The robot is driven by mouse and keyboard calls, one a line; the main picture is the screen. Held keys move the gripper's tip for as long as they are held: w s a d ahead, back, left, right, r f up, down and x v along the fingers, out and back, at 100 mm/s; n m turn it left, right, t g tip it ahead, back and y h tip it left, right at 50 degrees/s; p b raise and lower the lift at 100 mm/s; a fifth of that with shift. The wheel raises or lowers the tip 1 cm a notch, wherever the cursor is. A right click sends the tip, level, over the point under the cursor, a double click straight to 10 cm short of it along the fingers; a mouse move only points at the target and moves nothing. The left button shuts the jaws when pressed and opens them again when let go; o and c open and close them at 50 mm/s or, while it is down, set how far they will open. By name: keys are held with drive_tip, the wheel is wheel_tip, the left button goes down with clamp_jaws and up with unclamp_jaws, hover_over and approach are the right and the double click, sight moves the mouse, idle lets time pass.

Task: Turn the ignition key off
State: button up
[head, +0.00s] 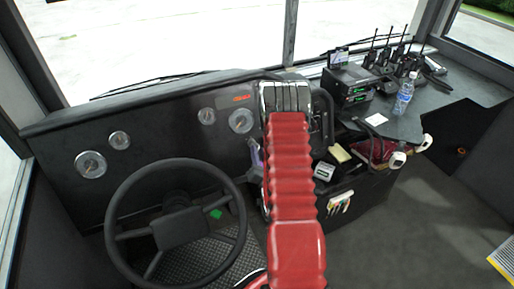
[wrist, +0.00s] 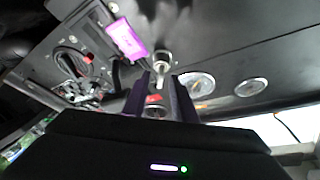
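In the wrist view, a silvery ignition key and lock (wrist: 162,59) stand out from the dark dash panel. A bright purple tag (wrist: 126,39) lies beside them, up and to the left. My gripper (wrist: 159,80) has its two dark fingers apart, pointing at the panel. The silvery part shows between and just beyond the fingertips; I cannot tell whether they touch it. In the head view, my red arm hides the gripper and the key, and a small purple patch (head: 256,157) shows at the arm's left edge.
The steering wheel (head: 175,222) stands left of my arm. Round gauges (head: 91,164) line the dash. On the right are radios (head: 347,84), a water bottle (head: 404,93) and a side console.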

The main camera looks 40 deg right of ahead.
sight(257, 147)
drive_tip(key=shift+x, duration=1.85)
drive_tip(key=shift+c, duration=0.3)
clamp_jaws()
